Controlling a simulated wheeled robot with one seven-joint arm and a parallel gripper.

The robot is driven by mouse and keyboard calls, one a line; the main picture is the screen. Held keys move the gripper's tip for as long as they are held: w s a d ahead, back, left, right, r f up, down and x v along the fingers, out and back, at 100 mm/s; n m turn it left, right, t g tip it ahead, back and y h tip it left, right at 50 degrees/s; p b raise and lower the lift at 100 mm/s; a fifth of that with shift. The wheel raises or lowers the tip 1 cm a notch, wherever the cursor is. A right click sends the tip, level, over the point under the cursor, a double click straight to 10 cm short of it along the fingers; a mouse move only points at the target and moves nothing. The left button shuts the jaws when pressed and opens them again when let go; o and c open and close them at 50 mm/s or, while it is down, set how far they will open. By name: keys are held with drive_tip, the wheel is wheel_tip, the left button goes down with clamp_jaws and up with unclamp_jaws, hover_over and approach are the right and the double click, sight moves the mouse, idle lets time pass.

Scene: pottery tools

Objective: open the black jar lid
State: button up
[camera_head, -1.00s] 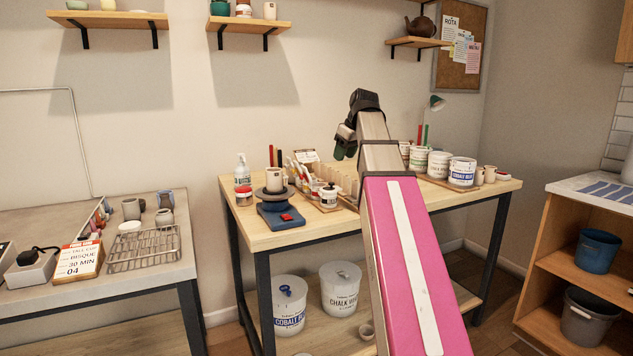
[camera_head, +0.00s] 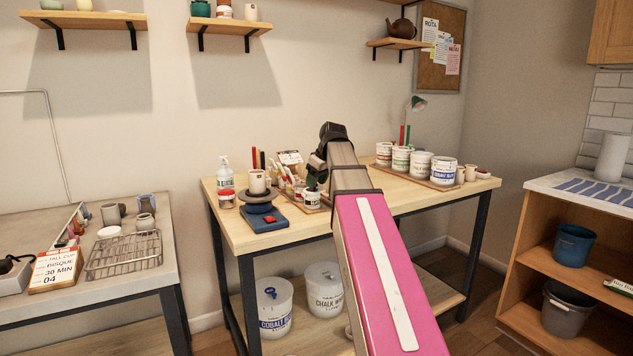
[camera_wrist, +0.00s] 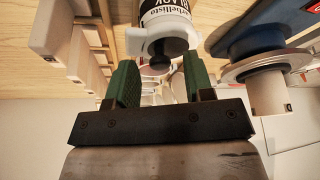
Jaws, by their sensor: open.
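The black jar (camera_head: 312,200) is a small white jar with a black label, standing on a wooden board on the workbench. In the wrist view the jar (camera_wrist: 165,18) appears upside down, its label partly cut off by the frame edge. Its dark lid (camera_wrist: 170,47) has a round knob pointing toward my gripper. My gripper (camera_wrist: 160,80) has two green fingers spread apart, one to each side of the knob's line. The knob appears just beyond or level with the fingertips; contact is not visible. In the head view my gripper (camera_head: 317,172) is just above the jar.
A blue banding wheel (camera_head: 262,217) bearing a cup stands left of the jar. Pale tiles in a rack (camera_wrist: 85,50) are close on the other side. Several glaze tubs (camera_head: 421,164) line the right of the workbench (camera_head: 400,204).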

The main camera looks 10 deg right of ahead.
clamp_jaws()
